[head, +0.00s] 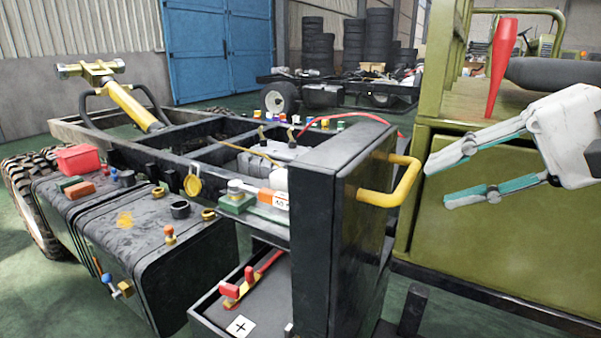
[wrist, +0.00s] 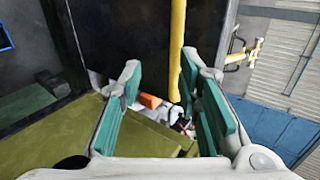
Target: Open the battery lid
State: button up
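A tall black cover (head: 340,190) stands upright at the middle of the head view, with a yellow bar handle (head: 408,185) on its right face. I take this to be the battery lid, but no label on it confirms that. My gripper (head: 438,185) is open and empty just right of the handle, apart from it, fingers pointing left. In the wrist view, the handle (wrist: 177,50) runs upright between the open fingers (wrist: 170,88), in front of the dark cover (wrist: 122,40). A tray with a plus label (head: 241,326) and red-ended parts sits below left of the cover.
An olive vehicle body (head: 500,235) stands close below and behind my gripper, with a red cone-shaped piece (head: 501,65) above. A black tank (head: 140,240) and chassis rails lie left. Tyre stacks (head: 380,35) and a blue door (head: 220,50) are far behind.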

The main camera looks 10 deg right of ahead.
jog(key=v, duration=0.8)
jog(key=shift+a, duration=0.1)
jog(key=s+a+f+n+g+h, duration=0.1)
jog(key=s+a+f+n+g, duration=0.15)
jog(key=a+f, duration=0.3)
jog(key=s+a+f+n+g+h, duration=0.1)
jog(key=a+f+n+g, duration=0.15)
jog(key=a+f, duration=0.3)
jog(key=s+f+n+g+h, duration=0.2)
jog(key=s+f+n+h, duration=0.3)
jog(key=f, duration=0.5)
notch_tip(320, 180, up, 29)
jog(key=m+t+p, duration=0.1)
jog(key=t+p, duration=0.2)
jog(key=p, duration=2.4)
jog(key=shift+s+h, duration=0.4)
jog(key=shift+s, duration=0.05)
